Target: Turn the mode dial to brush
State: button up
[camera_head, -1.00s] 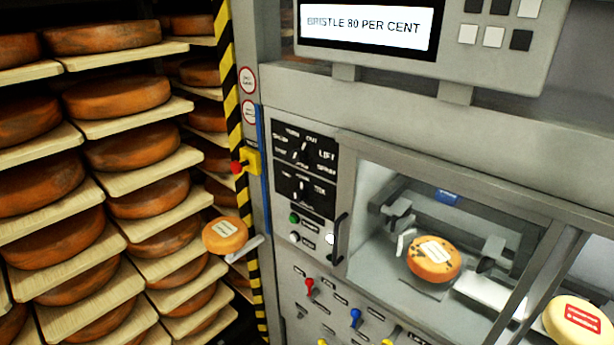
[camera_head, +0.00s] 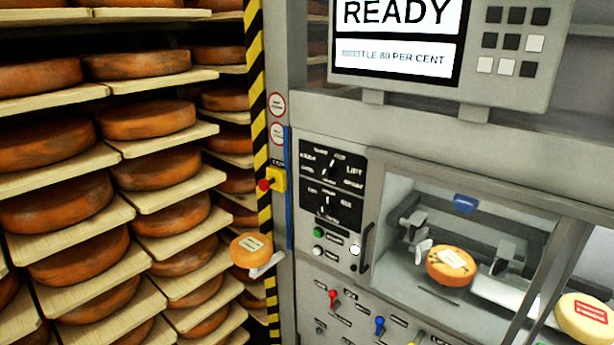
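A black dial panel (camera_head: 347,166) is set in the grey machine front, left of the glazed chamber. It carries an upper dial (camera_head: 331,165) and a lower dial (camera_head: 327,204), each with a pale pointer and a ring of small labels. One label by the upper dial seems to read LIFT. The others are too blurred to read, so I cannot tell which dial is for mode or which mark is brush. The upper pointer seems to lean up and right; the lower one stands near vertical. My gripper is not in view.
A screen (camera_head: 397,45) reads READY and a bristle line at 80 per cent. Green (camera_head: 318,233) and white (camera_head: 318,250) buttons sit below the dials. A cheese wheel (camera_head: 450,265) is in the chamber. Cheese racks (camera_head: 140,165) fill the left. A red stop button (camera_head: 263,185) juts out.

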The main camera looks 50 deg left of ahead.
aim_at(325, 171)
jog(key=u, duration=3.1)
jog(key=k, duration=0.9)
jog(key=z, duration=1.1)
jog(key=i, duration=1.3)
jog(key=z, duration=0.1)
